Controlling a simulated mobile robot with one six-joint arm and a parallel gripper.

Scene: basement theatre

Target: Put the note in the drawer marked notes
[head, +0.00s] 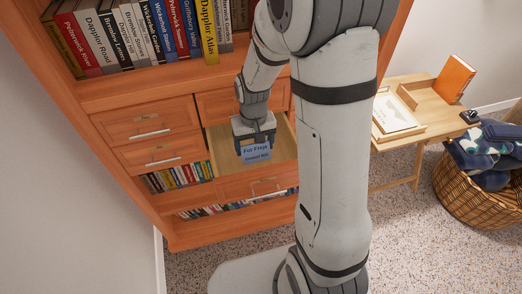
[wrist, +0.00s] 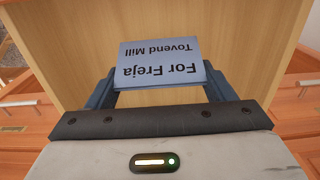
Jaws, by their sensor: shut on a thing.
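The note is a blue card (wrist: 160,62) reading "For Freja" and "Tovend Mill", upside down in the wrist view. It also shows in the head view (head: 256,153). My gripper (wrist: 158,90) is shut on the note, with a finger at each side of it. In the head view my gripper (head: 256,140) is over an open drawer (head: 280,155) with a pale wooden inside, in the orange wooden bookcase. In the wrist view the drawer's bare bottom (wrist: 235,45) lies behind the note. The open drawer's front and any marking on it cannot be read.
Shut drawers (head: 150,122) with metal handles are to the left. Books (head: 130,35) fill the shelf above. A small table (head: 420,100) with a tray and orange book stands right, beside a wicker basket (head: 475,200) of cloth.

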